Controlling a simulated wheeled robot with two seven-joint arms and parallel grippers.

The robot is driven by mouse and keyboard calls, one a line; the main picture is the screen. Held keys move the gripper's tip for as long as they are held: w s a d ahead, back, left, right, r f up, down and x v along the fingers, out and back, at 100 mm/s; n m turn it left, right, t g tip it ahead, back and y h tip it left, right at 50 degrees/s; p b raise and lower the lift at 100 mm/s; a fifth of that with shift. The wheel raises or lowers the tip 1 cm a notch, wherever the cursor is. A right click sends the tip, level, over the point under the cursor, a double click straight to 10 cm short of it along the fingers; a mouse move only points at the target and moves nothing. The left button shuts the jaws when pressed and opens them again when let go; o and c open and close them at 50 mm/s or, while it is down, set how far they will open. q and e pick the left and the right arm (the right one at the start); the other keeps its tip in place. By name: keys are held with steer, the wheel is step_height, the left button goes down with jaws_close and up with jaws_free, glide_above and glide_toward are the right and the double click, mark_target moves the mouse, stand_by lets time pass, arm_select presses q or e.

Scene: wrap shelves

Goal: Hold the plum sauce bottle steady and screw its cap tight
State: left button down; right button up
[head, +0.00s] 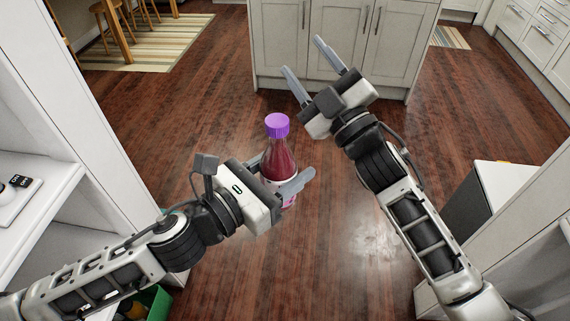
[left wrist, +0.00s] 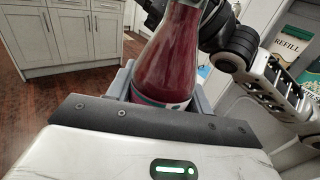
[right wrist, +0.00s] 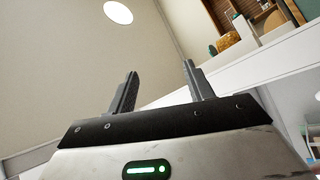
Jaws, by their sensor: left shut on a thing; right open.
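The plum sauce bottle (head: 279,166) stands upright in mid-air in the head view, dark red with a purple cap (head: 277,125) on its top. My left gripper (head: 288,178) is shut on the bottle's lower body. In the left wrist view the bottle (left wrist: 170,55) is between the fingers, its label partly hidden and its cap out of frame. My right gripper (head: 308,66) is open and empty, above and to the right of the cap, apart from it. In the right wrist view the right gripper's fingers (right wrist: 160,88) are spread with nothing between them.
White shelves (head: 40,200) stand at the left, with a green crate (head: 152,303) low down. A white-topped unit (head: 505,185) is at the right. Grey cabinets (head: 340,45) stand ahead across the wooden floor (head: 200,115). The space around the bottle is free.

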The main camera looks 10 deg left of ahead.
steer(key=s+d+f+m+g+h, duration=0.2)
steer(key=s+d+f+m+h, duration=0.2)
steer(key=s+f, duration=0.3)
steer(key=s+d+f+m+g+h, duration=0.2)
steer(key=s+d+f+m+h, duration=0.2)
steer(key=s+d+f+m, duration=0.3)
steer(key=s+d+f+m+g+h, duration=0.2)
steer(key=s+d+f+m+h, duration=0.2)
steer(key=f, duration=1.1)
steer(key=s+d+m, duration=0.1)
steer(key=s, duration=0.2)
steer(key=shift+s+d+f, duration=0.25)
steer(key=shift+s, duration=0.1)
